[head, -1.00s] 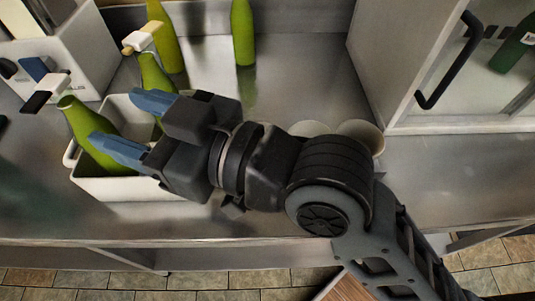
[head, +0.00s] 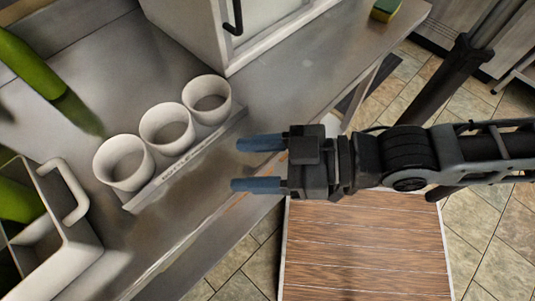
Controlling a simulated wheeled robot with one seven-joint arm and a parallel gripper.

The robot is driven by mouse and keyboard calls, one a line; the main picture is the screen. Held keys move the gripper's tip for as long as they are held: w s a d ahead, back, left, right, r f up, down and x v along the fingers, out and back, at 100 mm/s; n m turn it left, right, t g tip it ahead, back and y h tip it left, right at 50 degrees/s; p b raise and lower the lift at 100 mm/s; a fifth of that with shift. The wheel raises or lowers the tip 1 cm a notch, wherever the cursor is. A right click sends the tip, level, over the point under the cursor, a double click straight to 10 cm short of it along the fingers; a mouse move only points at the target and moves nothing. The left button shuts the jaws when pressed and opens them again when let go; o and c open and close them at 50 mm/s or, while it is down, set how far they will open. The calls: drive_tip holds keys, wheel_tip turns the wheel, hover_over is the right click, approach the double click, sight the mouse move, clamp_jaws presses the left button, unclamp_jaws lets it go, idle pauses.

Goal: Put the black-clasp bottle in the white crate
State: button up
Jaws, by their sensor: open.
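The white crate (head: 75,268) is at the lower left, cut off by the picture edge, with a handle on its near side and dividers inside. A green bottle (head: 16,200) is inside it, only partly in view. Another green bottle (head: 28,62) is outside the crate at the upper left, its top cut off. No clasp shows on either, so I cannot tell which is the black-clasp bottle. My gripper (head: 237,164) is open and empty, its blue fingers pointing left near the counter's front edge, well right of the crate.
Three white cups (head: 167,128) stand in a row by a labelled strip (head: 185,160) between crate and gripper. A white cabinet (head: 185,25) with a black handle stands behind. A sponge (head: 385,10) lies at the far right of the counter. A wooden surface (head: 365,250) is below my arm.

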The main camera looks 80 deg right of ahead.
drive_tip(key=shift+h, duration=0.3)
drive_tip(key=s, duration=0.4)
drive_tip(key=shift+s+d+r, duration=0.1)
drive_tip(key=shift+s+d, duration=0.05)
drive_tip(key=shift+d, duration=0.2)
idle(0.5)
